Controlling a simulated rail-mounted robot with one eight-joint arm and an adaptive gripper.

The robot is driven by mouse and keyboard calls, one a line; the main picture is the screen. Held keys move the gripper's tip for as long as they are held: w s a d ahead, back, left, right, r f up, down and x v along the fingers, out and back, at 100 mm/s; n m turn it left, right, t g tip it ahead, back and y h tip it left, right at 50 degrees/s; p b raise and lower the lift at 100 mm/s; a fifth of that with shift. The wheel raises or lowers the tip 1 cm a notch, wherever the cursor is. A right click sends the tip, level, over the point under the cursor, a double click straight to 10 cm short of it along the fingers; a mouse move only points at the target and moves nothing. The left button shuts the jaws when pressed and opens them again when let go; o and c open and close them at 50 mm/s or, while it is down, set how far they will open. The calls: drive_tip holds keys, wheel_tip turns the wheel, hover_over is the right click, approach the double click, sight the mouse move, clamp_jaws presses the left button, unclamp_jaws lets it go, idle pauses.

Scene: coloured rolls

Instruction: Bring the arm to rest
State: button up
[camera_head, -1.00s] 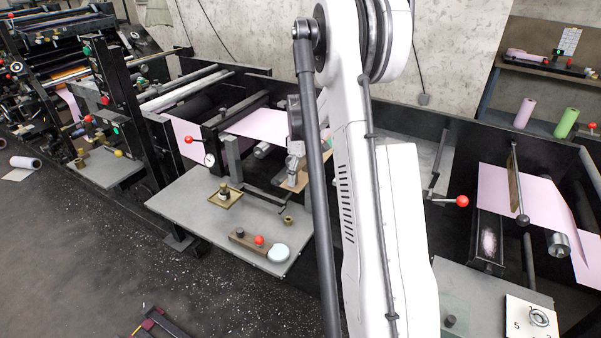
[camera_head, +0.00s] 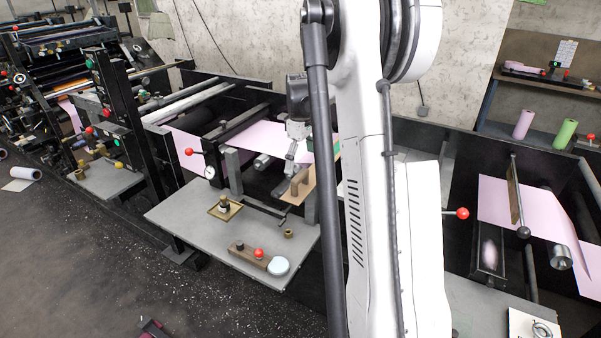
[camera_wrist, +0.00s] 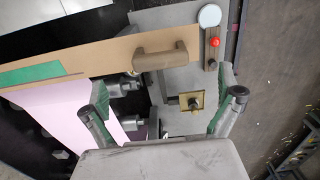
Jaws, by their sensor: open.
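My gripper (camera_head: 292,165) hangs at the far side of my white arm in the head view, over the back of the grey bench plate. In the wrist view its two fingers (camera_wrist: 163,88) are spread wide apart with nothing between them. A tan board (camera_wrist: 100,57) with a brown block handle (camera_wrist: 160,56) and a green patch lies past the fingertips, apart from them as far as I can tell. The board also shows just below my gripper in the head view (camera_head: 305,187). My arm hides part of that area.
The grey bench plate (camera_head: 200,235) carries a brass tray (camera_head: 225,208), a wooden block with a red knob (camera_head: 258,253) and a white disc (camera_head: 279,266). Pink sheets (camera_head: 262,137) and black machine frames surround it. A pink roll (camera_head: 524,124) and green roll (camera_head: 564,134) stand back right. Open floor lies front left.

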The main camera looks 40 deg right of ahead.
drive_tip(key=shift+r, duration=1)
drive_tip(key=shift+a, duration=0.1)
drive_tip(key=s+a+r+m+t+b, duration=0.1)
drive_tip(key=s+a+r, duration=0.2)
drive_tip(key=a, duration=0.4)
drive_tip(key=s+a+r+t+h, duration=0.1)
drive_tip(key=s+a+r, duration=0.15)
drive_tip(key=a, duration=0.45)
drive_tip(key=s+a+r+m+t+b, duration=0.1)
drive_tip(key=s+a+r, duration=0.2)
drive_tip(key=a, duration=0.4)
drive_tip(key=s+a+f+m+t+b, duration=0.1)
drive_tip(key=s+a+f+t, duration=0.1)
drive_tip(key=s+a, duration=0.6)
drive_tip(key=s+a+f+t+y+b, duration=0.1)
drive_tip(key=s+a+f+t, duration=0.1)
drive_tip(key=s+a, duration=0.6)
drive_tip(key=shift+a+f+m+b, duration=0.3)
drive_tip(key=shift+f+m, duration=0.1)
drive_tip(key=shift+f, duration=0.4)
